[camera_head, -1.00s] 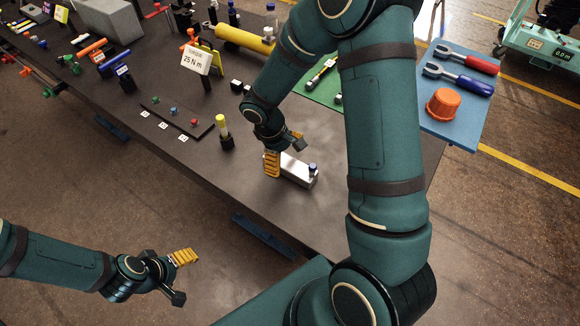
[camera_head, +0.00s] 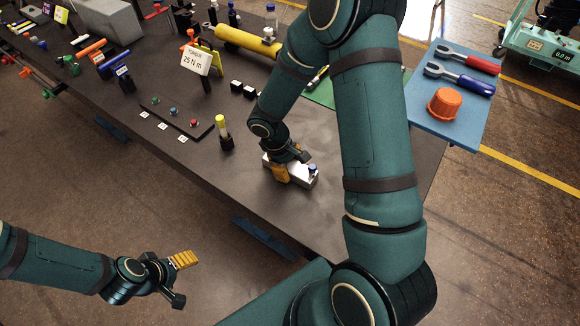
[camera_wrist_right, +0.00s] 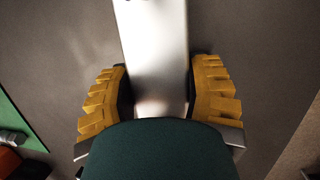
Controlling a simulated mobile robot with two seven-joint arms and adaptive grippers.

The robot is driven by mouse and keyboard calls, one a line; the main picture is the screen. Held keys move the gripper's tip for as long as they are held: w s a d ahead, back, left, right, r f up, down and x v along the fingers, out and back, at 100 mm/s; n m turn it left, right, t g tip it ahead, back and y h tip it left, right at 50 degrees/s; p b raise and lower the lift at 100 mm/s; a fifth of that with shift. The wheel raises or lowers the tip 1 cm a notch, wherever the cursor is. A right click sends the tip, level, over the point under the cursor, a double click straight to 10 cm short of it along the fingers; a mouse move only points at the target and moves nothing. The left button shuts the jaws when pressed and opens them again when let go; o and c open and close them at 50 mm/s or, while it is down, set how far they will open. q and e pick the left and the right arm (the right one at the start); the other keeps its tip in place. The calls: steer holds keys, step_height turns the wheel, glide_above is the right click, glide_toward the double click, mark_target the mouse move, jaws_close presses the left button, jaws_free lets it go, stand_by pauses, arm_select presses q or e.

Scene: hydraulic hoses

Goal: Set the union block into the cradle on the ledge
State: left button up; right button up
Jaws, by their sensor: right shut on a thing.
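The union block, a silver bar (camera_head: 303,178) with a blue-capped fitting at its right end, lies on the dark table near the front edge. My right gripper (camera_head: 291,166) is down over the block and shut on it. In the right wrist view the block (camera_wrist_right: 152,45) runs between the two yellow-padded fingers (camera_wrist_right: 162,92), with its near end hidden by my wrist. My left gripper (camera_head: 182,278) is open and empty, off the table's front side at the lower left. I cannot tell for certain which thing is the cradle or the ledge.
Two small black blocks (camera_head: 243,89) stand behind, near a yellow cylinder (camera_head: 245,41) and a torque sign (camera_head: 196,61). A yellow-topped post (camera_head: 223,130) and a button strip (camera_head: 176,117) are to the left. A blue panel (camera_head: 428,115) holds an orange cap (camera_head: 444,104).

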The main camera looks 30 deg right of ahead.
mark_target(290, 164)
step_height(290, 164, up, 10)
steer(key=shift+r+p, duration=0.1)
steer(key=shift+p, duration=0.65)
